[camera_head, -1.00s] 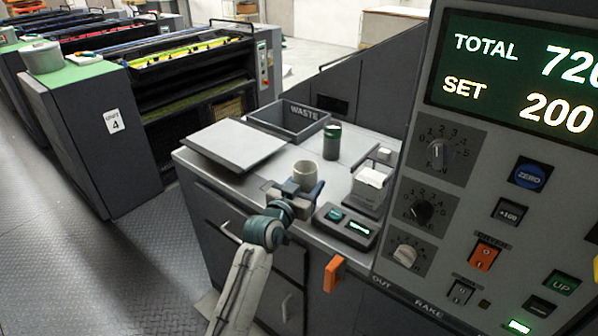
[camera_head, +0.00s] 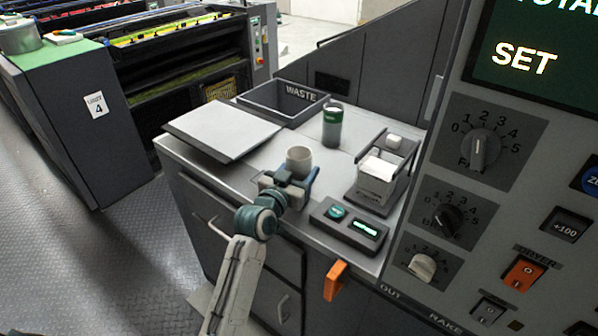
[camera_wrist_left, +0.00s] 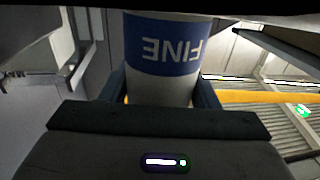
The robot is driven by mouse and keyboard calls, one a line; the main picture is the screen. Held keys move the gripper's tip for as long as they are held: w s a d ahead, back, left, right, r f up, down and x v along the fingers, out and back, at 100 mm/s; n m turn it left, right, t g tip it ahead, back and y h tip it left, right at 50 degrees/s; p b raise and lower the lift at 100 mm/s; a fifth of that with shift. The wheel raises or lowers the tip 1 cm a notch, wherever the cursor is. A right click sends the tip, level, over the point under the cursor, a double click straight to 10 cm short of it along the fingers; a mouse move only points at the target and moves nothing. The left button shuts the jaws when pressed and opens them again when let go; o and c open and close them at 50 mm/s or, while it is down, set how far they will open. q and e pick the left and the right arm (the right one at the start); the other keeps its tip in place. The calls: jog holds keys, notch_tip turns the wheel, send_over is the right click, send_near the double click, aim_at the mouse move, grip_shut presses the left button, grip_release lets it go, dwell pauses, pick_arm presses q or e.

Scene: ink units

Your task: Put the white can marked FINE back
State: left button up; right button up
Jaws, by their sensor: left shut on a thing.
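The white can marked FINE (camera_wrist_left: 165,88) fills the upper middle of the left wrist view, with a blue band whose lettering reads upside down. In the head view the can (camera_head: 299,158) is at the front part of the grey counter (camera_head: 262,150), looking upright. My left gripper (camera_head: 296,178) is shut on it, one finger on each side. The gripper's fingers (camera_wrist_left: 160,97) also show beside the can in the left wrist view. The can's lower part is hidden by the gripper in the head view, so I cannot tell whether it touches the counter. My right gripper is not in view.
A dark can with a green band (camera_head: 332,128) stands behind. A flat grey plate (camera_head: 221,130) lies left, the WASTE tray (camera_head: 284,112) at the back. A paper holder (camera_head: 381,172) and a small scale-like device (camera_head: 349,226) are right. The control panel (camera_head: 470,190) rises at the right edge.

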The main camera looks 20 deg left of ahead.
pick_arm(q)
jog(key=shift+s+r, duration=0.1)
jog(key=shift+s, duration=0.25)
jog(key=o, duration=1.1)
jog(key=shift+w+f, duration=0.2)
jog(key=shift+f, duration=0.05)
jog(key=shift+c, duration=0.2)
jog(key=shift+r, duration=0.1)
